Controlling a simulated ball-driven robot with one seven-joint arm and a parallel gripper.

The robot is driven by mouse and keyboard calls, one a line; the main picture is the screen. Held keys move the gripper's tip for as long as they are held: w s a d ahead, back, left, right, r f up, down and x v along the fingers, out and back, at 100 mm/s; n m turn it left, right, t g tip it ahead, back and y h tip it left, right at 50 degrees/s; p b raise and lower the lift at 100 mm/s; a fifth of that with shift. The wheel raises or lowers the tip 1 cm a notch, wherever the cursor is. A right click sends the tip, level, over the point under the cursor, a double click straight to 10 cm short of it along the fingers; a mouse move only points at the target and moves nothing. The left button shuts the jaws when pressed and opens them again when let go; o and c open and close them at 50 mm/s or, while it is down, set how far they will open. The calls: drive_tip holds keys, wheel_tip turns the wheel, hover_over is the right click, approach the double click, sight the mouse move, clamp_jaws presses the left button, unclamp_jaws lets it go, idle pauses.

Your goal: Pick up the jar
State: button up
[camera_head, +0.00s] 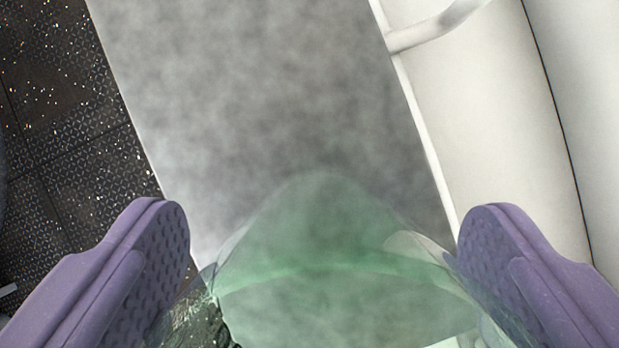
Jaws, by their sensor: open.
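A see-through green jar (330,235) is at the bottom middle of the view, cut off by the lower edge. It appears to be of clear glass or plastic, and the grey surface shows through it. My gripper (322,240) is open, with one purple finger on each side of the jar. The jar's sides come close to both fingers; I cannot tell whether they touch. The jar's lower part is out of view.
A mottled grey surface (255,90) runs up the middle. A dark patterned deck floor (65,110) lies to the left. A cream-white padded body (480,120) with a pale handle-like bar (435,28) borders the right side.

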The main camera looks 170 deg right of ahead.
drive_tip(key=shift+w+f, duration=0.2)
drive_tip(key=shift+f, duration=0.25)
drive_tip(key=shift+c, duration=0.5)
drive_tip(key=c, duration=1)
drive_tip(key=shift+r, duration=0.1)
